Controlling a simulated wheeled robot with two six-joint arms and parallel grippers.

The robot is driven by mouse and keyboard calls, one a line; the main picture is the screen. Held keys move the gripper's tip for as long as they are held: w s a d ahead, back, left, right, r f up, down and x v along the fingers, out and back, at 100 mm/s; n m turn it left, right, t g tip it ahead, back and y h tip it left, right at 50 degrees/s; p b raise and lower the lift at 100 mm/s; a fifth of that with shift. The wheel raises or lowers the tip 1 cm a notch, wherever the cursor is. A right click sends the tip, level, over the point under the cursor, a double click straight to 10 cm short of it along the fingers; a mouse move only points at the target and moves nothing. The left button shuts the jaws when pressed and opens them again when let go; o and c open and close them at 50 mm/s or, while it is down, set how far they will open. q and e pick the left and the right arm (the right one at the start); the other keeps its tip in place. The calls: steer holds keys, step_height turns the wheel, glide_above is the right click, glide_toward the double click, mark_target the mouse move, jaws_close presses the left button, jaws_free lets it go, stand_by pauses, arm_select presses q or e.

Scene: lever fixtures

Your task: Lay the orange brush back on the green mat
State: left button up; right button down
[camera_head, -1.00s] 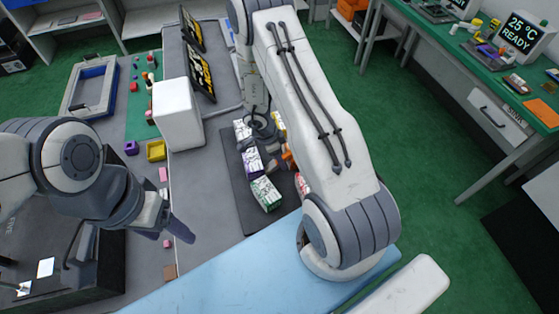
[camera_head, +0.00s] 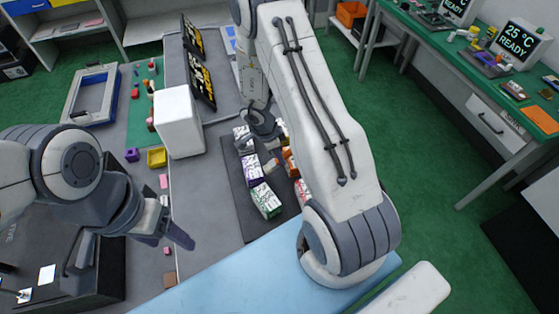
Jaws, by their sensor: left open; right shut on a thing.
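The green mat (camera_head: 139,120) lies on the grey table at the left, with several small coloured things on it. I cannot make out the orange brush for sure. My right gripper (camera_head: 270,158) is low over a dark mat with boxes, partly hidden by its own arm. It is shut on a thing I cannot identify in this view. An orange item (camera_head: 290,160) shows right beside it, and I cannot tell whether they touch. My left gripper (camera_head: 172,234) is open and apart from these things, over the near left part of the table.
Several printed boxes (camera_head: 265,200) stand on the dark mat (camera_head: 237,193). A white block (camera_head: 177,122) and black-and-yellow signs (camera_head: 203,82) stand between the two mats. A yellow bin (camera_head: 157,157) and a purple block (camera_head: 132,155) sit near the green mat. A blue-edged tray (camera_head: 91,92) is further left.

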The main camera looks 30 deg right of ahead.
steer(key=s+d+r, duration=0.6)
steer(key=s, duration=0.3)
steer(key=shift+s+d+r, duration=0.2)
steer(key=shift+r, duration=0.15)
